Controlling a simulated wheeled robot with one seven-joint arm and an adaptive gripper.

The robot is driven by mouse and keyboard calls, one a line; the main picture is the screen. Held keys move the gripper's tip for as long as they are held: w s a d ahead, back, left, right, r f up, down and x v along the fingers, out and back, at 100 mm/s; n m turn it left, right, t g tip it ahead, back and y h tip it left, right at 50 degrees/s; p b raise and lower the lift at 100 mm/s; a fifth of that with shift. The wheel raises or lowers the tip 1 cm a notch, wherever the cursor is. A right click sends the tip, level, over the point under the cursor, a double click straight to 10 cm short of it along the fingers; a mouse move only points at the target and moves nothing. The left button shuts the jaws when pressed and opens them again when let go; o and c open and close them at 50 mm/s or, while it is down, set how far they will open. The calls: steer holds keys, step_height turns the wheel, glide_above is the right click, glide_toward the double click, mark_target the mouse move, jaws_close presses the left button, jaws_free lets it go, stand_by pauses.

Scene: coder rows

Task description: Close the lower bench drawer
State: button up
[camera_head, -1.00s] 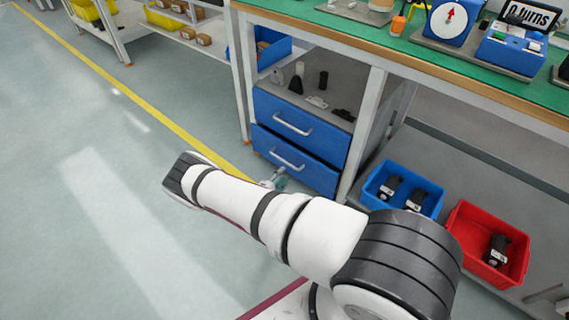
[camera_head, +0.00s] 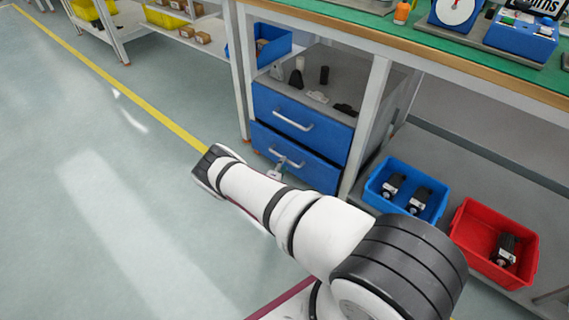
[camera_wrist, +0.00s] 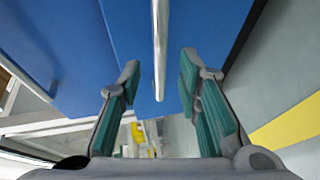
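The lower bench drawer (camera_head: 316,172) is the lower of two blue drawers in a grey cabinet under the bench. How far it stands out is hard to tell from here. Its pale bar handle (camera_head: 290,161) is partly behind my gripper (camera_head: 277,170), which is small and mostly hidden by my arm in the head view. In the wrist view my gripper (camera_wrist: 159,66) is open, its green-padded fingers apart. The handle (camera_wrist: 160,45) runs between the fingertips in the picture, in front of a blue drawer face (camera_wrist: 205,30). I cannot tell whether the fingers touch it.
The upper drawer (camera_head: 325,132) with its own handle sits directly above. Small dark parts lie on the cabinet top. A blue bin (camera_head: 408,207) and a red bin (camera_head: 482,268) stand on the lower shelf to the right. The floor left of my arm is clear.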

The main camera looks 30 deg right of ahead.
steer(key=shift+b+x, duration=0.85)
steer(key=shift+x, duration=1.35)
jaws_close()
